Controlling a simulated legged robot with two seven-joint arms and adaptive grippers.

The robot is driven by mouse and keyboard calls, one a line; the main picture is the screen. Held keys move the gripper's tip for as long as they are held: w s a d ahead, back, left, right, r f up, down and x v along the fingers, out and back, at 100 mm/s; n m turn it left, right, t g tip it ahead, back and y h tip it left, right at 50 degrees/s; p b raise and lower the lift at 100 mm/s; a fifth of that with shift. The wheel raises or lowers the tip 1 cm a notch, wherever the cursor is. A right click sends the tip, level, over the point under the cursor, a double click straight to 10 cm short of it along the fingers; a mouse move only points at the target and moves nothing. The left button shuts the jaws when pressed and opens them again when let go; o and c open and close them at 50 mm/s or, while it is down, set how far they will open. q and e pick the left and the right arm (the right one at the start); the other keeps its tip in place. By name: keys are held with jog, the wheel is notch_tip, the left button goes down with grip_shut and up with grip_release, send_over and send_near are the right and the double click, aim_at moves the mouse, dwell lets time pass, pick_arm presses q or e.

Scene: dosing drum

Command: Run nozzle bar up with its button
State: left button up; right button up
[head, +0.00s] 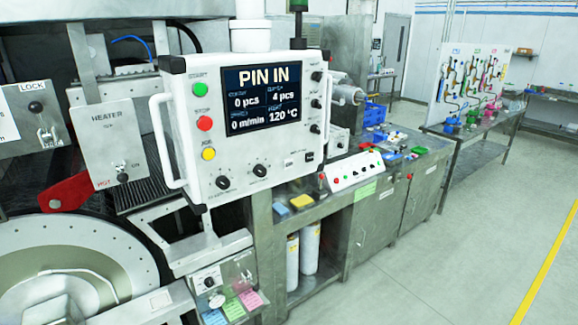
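A white control panel (243,172) with side handles hangs in the middle left. Its screen (262,96) reads PIN IN, 0 pcs, 4 pcs, 0 m/min and 120 °C. Green (200,89), red (204,123) and yellow (208,154) buttons run down its left side, and black knobs sit below and right. A sloped white button box (354,171) with several small buttons stands on the bench behind. Which button belongs to the nozzle bar cannot be read. I cannot clearly identify the nozzle bar. Neither of my grippers is in view.
A large round metal drum (120,255) is at lower left, with a red lever (66,192) above it. Heater (118,145) and lock (36,117) boxes are beside the panel. A metal workbench (398,185) runs back to the right. The floor at right is clear.

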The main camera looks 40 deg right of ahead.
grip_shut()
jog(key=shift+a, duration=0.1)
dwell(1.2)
